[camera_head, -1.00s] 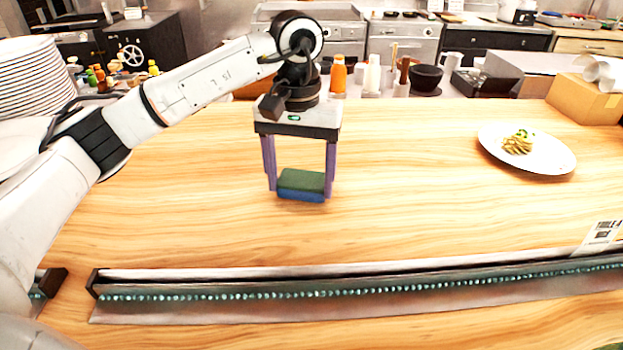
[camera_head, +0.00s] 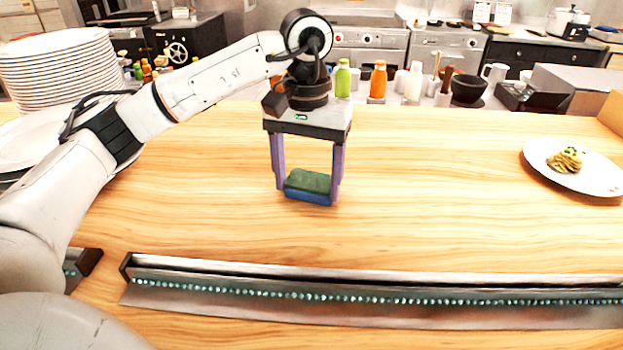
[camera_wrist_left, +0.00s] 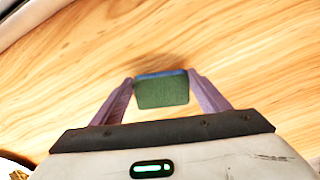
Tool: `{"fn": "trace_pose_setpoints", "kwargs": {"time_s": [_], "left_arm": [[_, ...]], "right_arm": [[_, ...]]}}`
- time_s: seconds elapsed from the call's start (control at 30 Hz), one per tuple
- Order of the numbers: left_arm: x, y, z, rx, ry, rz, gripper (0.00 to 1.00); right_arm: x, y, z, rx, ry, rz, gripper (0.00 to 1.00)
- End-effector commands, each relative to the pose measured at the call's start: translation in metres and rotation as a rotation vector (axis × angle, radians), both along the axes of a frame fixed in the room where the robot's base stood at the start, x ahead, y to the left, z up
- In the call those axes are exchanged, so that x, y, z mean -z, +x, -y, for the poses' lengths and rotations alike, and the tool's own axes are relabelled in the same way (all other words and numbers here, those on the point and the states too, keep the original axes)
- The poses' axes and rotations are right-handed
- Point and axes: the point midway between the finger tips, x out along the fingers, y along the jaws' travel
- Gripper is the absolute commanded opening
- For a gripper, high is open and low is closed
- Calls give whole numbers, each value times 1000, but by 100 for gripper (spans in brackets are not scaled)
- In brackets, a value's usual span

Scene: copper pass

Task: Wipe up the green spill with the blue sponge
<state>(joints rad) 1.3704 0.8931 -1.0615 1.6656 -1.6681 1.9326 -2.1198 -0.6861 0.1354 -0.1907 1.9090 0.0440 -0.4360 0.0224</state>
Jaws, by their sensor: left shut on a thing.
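The blue sponge (camera_head: 308,187) has a dark green upper side and a blue lower part. My left gripper (camera_head: 308,186) is shut on it, with one purple finger at each end. The sponge is low over the wooden counter; I cannot tell whether it touches the wood. In the left wrist view the sponge (camera_wrist_left: 162,90) sits between the two fingertips (camera_wrist_left: 162,88), with a dark shadow on the wood beyond it. No green spill shows on the visible counter. My right gripper is not in view.
A long metal rail (camera_head: 380,290) runs along the counter's front. A plate of pasta (camera_head: 575,180) stands at the right, a stack of white plates (camera_head: 58,75) at the left. Bottles (camera_head: 378,80) and a dark mortar (camera_head: 468,88) stand behind. The wooden counter (camera_head: 440,190) is clear mid-right.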

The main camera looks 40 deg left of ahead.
Motion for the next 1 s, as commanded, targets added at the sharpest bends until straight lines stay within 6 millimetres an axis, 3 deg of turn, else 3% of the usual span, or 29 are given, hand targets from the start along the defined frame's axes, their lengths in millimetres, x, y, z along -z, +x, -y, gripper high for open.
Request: {"fn": "trace_pose_setpoints", "kwargs": {"time_s": [0.17,0.4,0.77,1.0], "left_arm": [[-3,0,0,-1,1,-1,51],[-26,0,0,0,-1,1,51],[-57,1,1,0,0,3,51],[-60,0,1,0,-1,0,51]], "right_arm": [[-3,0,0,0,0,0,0],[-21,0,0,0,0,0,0],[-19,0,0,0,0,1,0],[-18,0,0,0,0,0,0]]}}
